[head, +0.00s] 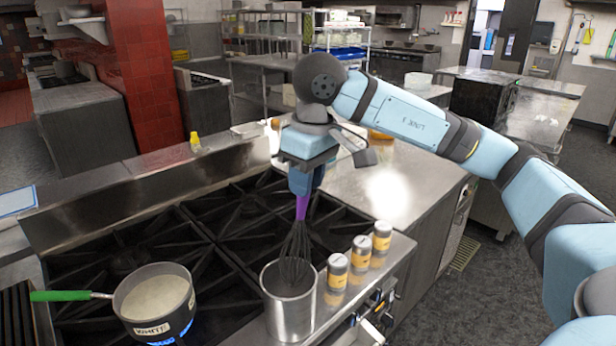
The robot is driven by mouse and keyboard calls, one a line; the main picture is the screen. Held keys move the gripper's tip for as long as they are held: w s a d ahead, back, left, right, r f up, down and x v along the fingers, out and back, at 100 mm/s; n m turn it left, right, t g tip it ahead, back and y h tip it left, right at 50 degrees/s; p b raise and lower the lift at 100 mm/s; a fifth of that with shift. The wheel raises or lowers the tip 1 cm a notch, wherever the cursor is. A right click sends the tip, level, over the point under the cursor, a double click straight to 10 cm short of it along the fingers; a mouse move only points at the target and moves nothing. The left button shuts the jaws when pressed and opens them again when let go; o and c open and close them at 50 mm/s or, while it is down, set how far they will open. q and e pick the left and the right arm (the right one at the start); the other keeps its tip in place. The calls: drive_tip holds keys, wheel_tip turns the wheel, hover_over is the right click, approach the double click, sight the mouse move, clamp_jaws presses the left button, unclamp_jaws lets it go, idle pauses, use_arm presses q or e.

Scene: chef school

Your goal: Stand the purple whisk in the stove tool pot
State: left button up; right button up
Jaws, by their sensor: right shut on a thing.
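The purple whisk (302,207) hangs upright, its purple handle at the top and its dark wire head (295,245) pointing down. My right gripper (304,186) is shut on the handle from above. The stove tool pot (289,308), a metal cylinder, stands at the stove's front edge. The lower end of the wires shows within the pot's mouth; I cannot tell how deep it reaches or whether it touches the wall. My left gripper is not in view.
Several yellow-labelled shakers (360,252) stand close to the right of the pot. A saucepan (153,300) with a green handle sits on a lit burner at left. Other burner grates (245,200) are bare. A steel counter (400,190) lies to the right.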

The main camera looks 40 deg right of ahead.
sight(301, 218)
drive_tip(key=f+b, duration=0.1)
drive_tip(key=f, duration=0.1)
drive_tip(key=f+b, duration=0.1)
drive_tip(key=b, duration=0.1)
drive_tip(key=f+b, duration=0.1)
drive_tip(key=f, duration=0.1)
drive_tip(key=shift+w+a+f+b, duration=0.15)
drive_tip(key=shift+w+f+b, duration=0.1)
drive_tip(key=shift+f+b, duration=0.05)
wheel_tip(301, 218, down, 2)
drive_tip(key=shift+w+a+f+b, duration=0.1)
drive_tip(key=shift+f+b, duration=0.1)
drive_tip(key=shift+b, duration=0.95)
drive_tip(key=shift+w+f+b, duration=0.1)
drive_tip(key=shift+f+b, duration=0.65)
drive_tip(key=shift+f, duration=0.1)
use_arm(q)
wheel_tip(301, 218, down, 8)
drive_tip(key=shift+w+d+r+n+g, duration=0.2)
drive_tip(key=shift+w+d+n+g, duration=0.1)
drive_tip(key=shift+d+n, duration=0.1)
use_arm(e)
drive_tip(key=shift+a+f, duration=0.1)
drive_tip(key=shift+f, duration=0.1)
drive_tip(key=o, duration=0.9)
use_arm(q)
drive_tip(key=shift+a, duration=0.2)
use_arm(e)
drive_tip(key=shift+o, duration=0.6)
drive_tip(key=shift+r, duration=0.1)
